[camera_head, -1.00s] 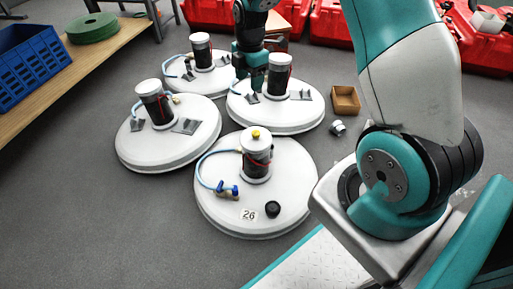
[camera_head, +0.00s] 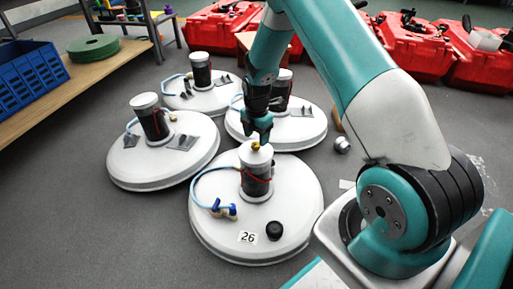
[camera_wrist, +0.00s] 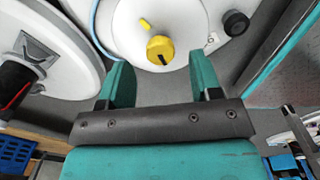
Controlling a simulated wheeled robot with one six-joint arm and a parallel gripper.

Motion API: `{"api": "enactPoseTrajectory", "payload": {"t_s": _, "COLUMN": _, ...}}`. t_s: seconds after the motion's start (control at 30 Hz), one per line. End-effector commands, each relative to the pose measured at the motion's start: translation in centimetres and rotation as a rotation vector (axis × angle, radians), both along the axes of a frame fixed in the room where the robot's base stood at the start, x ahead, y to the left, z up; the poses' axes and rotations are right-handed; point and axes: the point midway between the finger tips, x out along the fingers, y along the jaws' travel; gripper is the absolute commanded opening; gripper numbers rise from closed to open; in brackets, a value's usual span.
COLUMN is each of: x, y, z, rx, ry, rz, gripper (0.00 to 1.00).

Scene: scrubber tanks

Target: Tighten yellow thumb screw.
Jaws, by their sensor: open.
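The yellow thumb screw (camera_head: 255,146) sits on top of the white-capped black cylinder (camera_head: 257,180) on the near tank lid (camera_head: 295,215), which is marked 26. In the wrist view the yellow thumb screw (camera_wrist: 160,50) has a dark slot and lies just beyond the fingertips, roughly centred between them. My gripper (camera_head: 260,130) is right above the screw in the head view. Its two teal fingers stand wide apart and empty in the wrist view (camera_wrist: 162,70). Whether a finger touches the screw or cap cannot be told.
Several similar lids surround it, including one at left (camera_head: 200,155) and one behind right (camera_head: 305,125). A black knob (camera_head: 274,230) and a blue-handled valve (camera_head: 222,210) with a light-blue hose sit on the near lid. A metal fitting (camera_head: 342,144) lies on the floor.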

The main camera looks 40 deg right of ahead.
Motion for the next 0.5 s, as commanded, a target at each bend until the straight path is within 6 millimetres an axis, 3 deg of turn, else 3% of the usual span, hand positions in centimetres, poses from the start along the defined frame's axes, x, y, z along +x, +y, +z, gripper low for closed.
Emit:
{"api": "enactPoseTrajectory", "payload": {"t_s": 0.03, "x": 0.0, "y": 0.0, "z": -1.2, "rx": 0.0, "ry": 0.0, "rz": 0.0, "gripper": 0.58}}
{"api": "enactPoseTrajectory", "payload": {"t_s": 0.2, "x": 0.1, "y": 0.0, "z": -2.8, "rx": 0.0, "ry": -0.001, "rz": 0.0, "gripper": 0.58}}
{"api": "enactPoseTrajectory", "payload": {"t_s": 0.5, "x": 0.0, "y": 0.0, "z": -3.0, "rx": -0.001, "ry": -0.002, "rz": 0.0, "gripper": 0.58}}
